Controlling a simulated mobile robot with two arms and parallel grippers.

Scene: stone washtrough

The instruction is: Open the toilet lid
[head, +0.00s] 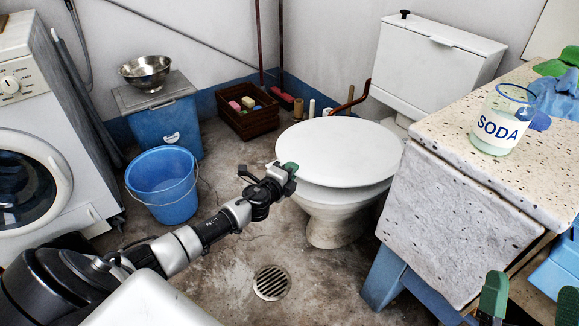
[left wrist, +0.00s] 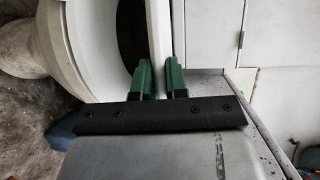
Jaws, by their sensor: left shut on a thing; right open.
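The toilet's white oval lid (head: 340,150) lies nearly flat over the toilet bowl (head: 335,222). In the left wrist view the lid's edge (left wrist: 159,35) runs between the green fingers, and a dark bowl opening shows beside it, so the lid stands a little apart from the bowl's rim (left wrist: 88,45). My left gripper (head: 289,170) is shut on the lid's front left edge; its fingers also show in the left wrist view (left wrist: 160,80). My right gripper (head: 531,302) is open and empty at the bottom right, partly cut off by the frame.
A stone washtrough (head: 460,220) with a SODA jar (head: 501,122) stands right of the toilet. The cistern (head: 435,68) is behind the lid. A blue bucket (head: 163,185), a wooden crate (head: 248,125) and a washing machine (head: 35,130) stand left. Floor around the drain (head: 271,283) is clear.

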